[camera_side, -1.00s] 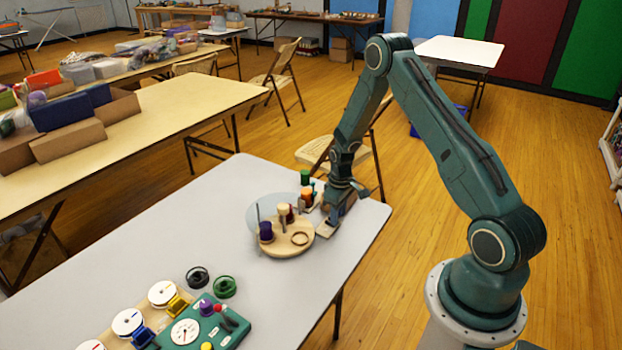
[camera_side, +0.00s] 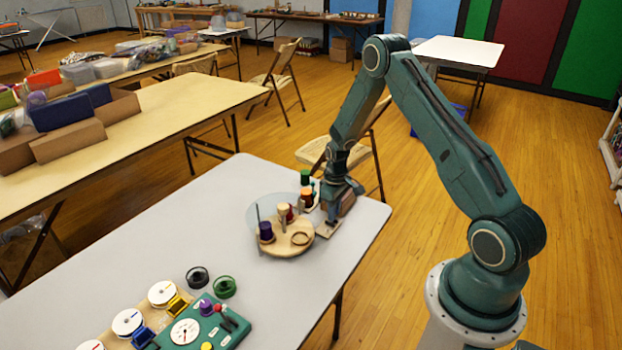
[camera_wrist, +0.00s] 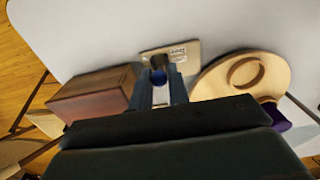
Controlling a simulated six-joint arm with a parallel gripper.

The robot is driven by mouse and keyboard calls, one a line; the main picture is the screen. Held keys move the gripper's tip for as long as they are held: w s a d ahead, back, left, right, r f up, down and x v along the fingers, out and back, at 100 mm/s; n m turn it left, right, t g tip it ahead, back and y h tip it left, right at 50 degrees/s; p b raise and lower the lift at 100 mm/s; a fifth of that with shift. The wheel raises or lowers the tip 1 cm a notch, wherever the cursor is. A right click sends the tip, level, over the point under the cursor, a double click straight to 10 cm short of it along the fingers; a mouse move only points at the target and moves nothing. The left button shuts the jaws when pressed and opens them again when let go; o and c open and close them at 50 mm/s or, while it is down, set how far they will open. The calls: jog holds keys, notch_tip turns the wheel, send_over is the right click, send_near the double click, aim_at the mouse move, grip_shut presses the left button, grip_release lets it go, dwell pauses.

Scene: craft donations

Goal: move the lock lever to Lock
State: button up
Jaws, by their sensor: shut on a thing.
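The lock lever (camera_wrist: 158,76) shows in the wrist view as a small blue-topped piece between my fingertips. It stands at a pale base plate (camera_wrist: 186,48) with a small printed label, too small to read surely. In the side view the plate (camera_side: 326,230) lies near the table's right edge. My gripper (camera_wrist: 160,90) points down at the plate and is shut on the lever. In the side view my gripper (camera_side: 331,217) hides most of the lever, so its exact position along its travel cannot be told.
A brown wooden box (camera_wrist: 95,95) stands close to my gripper's left in the wrist view. A round wooden turntable (camera_wrist: 275,68) with a ring and spools is close on the right. A green panel (camera_side: 236,322) with knobs is at the table's front. The table's middle (camera_side: 215,220) is clear.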

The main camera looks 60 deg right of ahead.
jog(key=shift+w+r, duration=0.1)
jog(key=shift+w, duration=0.15)
jog(key=shift+c, duration=0.2)
jog(key=shift+w, duration=1.45)
grip_shut()
jog(key=shift+o, duration=1.4)
grip_release()
